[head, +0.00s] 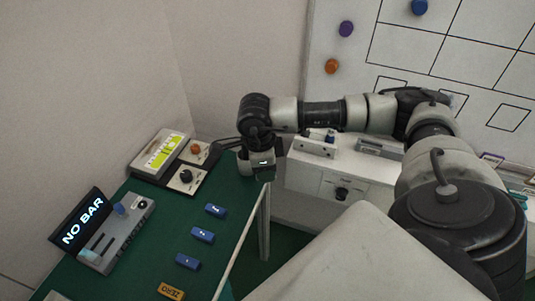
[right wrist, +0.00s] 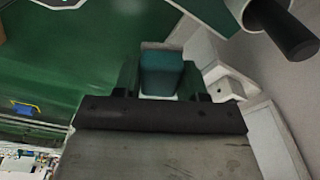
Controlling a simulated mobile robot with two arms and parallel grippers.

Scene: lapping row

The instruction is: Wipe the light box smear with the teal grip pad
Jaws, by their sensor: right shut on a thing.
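My right gripper (head: 262,172) is over the far right corner of the green table in the head view. In the right wrist view the right gripper (right wrist: 160,80) is shut on the teal grip pad (right wrist: 161,70), which sits between its two fingers. The pad cannot be made out in the head view. I cannot tell from these frames whether the pad touches anything below. I cannot clearly identify the light box, and no smear can be made out. My left gripper is not in view.
A white cabinet (head: 310,178) stands right, below a whiteboard (head: 420,55).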

